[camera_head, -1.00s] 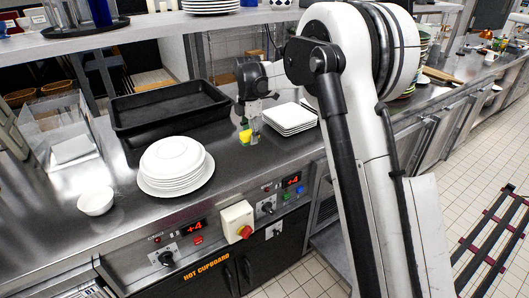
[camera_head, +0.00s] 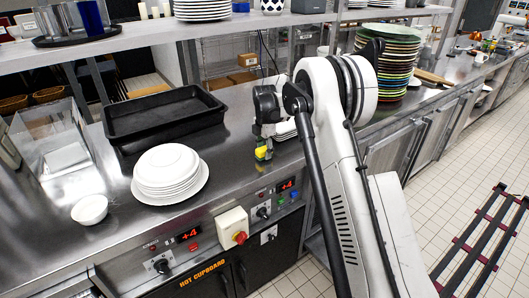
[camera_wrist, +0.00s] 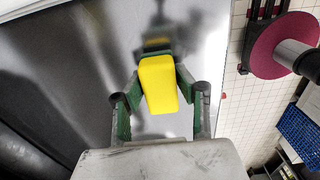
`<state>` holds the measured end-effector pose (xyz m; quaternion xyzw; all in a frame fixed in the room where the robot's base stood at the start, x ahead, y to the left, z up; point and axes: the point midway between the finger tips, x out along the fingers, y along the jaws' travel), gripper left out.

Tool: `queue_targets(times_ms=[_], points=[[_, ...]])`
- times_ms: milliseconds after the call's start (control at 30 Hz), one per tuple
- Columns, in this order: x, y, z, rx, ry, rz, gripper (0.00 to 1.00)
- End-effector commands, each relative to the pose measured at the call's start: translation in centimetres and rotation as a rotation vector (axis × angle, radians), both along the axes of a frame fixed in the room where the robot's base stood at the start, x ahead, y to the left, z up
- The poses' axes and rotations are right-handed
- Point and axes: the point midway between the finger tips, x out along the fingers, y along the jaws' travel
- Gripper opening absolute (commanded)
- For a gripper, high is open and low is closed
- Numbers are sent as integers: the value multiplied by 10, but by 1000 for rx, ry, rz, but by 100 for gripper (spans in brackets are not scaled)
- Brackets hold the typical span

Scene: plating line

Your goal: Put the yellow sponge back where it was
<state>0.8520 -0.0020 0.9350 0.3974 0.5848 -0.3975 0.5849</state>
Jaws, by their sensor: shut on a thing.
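The yellow sponge (camera_wrist: 158,84) is between the fingers of my gripper (camera_wrist: 160,78) in the wrist view, with green pads touching its sides. In the head view the sponge (camera_head: 262,153) shows as a small yellow block at the tip of my gripper (camera_head: 264,148), near the front edge of the steel counter. Whether it touches the counter cannot be told. A dark reflection shows in the steel beyond it in the wrist view.
A stack of white plates (camera_head: 168,172) and a white bowl (camera_head: 90,209) stand on the left. A black tray (camera_head: 164,117) lies behind. Square white plates (camera_head: 287,127) are partly hidden by my arm. Colourful plates (camera_head: 389,62) stand further right. A shelf (camera_head: 130,33) runs above the counter.

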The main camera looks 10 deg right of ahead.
Motion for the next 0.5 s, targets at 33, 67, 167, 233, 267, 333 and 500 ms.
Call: queue_targets(times_ms=[33,67,167,233,267,333,500], points=[[0,0,-4,0,0,0,0],[0,0,-5,0,0,0,0],[0,0,-5,0,0,0,0],[0,0,-5,0,0,0,0],[0,0,-5,0,0,0,0],[0,0,-7,0,0,0,0],[0,0,-8,0,0,0,38]])
